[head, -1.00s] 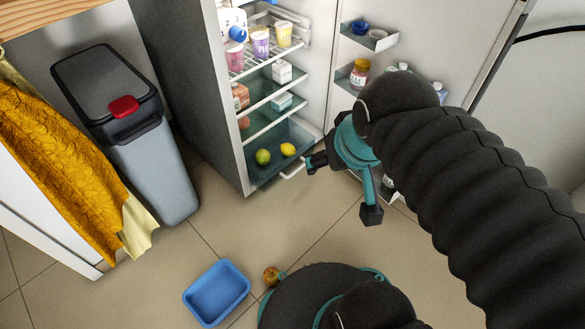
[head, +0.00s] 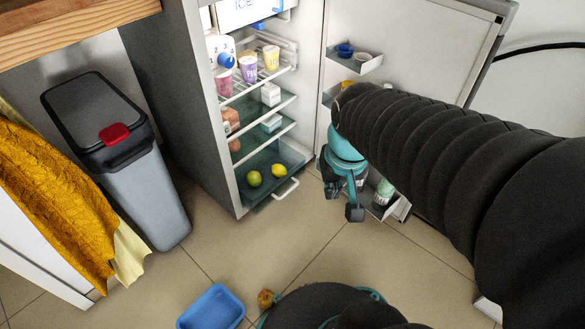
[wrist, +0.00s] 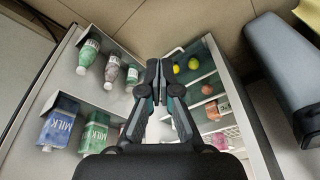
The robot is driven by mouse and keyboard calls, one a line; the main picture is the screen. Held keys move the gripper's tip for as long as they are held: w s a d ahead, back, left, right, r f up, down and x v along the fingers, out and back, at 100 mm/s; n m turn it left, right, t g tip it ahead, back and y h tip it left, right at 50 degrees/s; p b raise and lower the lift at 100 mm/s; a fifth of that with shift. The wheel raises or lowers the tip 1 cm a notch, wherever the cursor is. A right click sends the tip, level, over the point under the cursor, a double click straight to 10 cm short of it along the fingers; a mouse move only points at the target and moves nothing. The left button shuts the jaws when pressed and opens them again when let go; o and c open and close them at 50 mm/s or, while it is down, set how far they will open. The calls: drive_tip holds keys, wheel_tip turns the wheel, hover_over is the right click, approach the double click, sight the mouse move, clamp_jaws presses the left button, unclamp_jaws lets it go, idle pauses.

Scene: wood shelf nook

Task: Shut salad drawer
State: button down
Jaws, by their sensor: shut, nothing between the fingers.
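The salad drawer (head: 292,157) is the clear greenish bin at the bottom of the open fridge. Its white handle (head: 287,189) stands out in front of the fridge's lower edge, so the drawer looks partly pulled out. A lime (head: 254,178) and a lemon (head: 279,170) lie in it. My gripper (head: 344,201) is right of the handle and apart from it, in front of the open door. In the wrist view my gripper (wrist: 157,85) has its fingers together and empty, with the drawer handle (wrist: 171,52) just beyond, to the right.
The open fridge door (head: 420,60) stands behind my arm, with bottles and cartons on its racks. A grey bin (head: 140,190) is left of the fridge. The floor before the drawer is clear.

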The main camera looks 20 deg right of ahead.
drive_tip(key=w+f+m+g+y+p, duration=0.1)
drive_tip(key=w+f+m+g+y, duration=0.2)
drive_tip(key=w+f+m+y, duration=0.65)
drive_tip(key=m+t+h+p, duration=0.1)
drive_tip(key=m+t+h, duration=0.55)
drive_tip(key=m, duration=1.15)
approach(291, 174)
wheel_tip(291, 174, down, 5)
drive_tip(key=w+t+y, duration=0.1)
drive_tip(key=t+y, duration=0.1)
drive_tip(key=shift+w+a+f+m, duration=0.3)
drive_tip(key=shift+w+a, duration=0.3)
drive_tip(key=shift+w, duration=0.15)
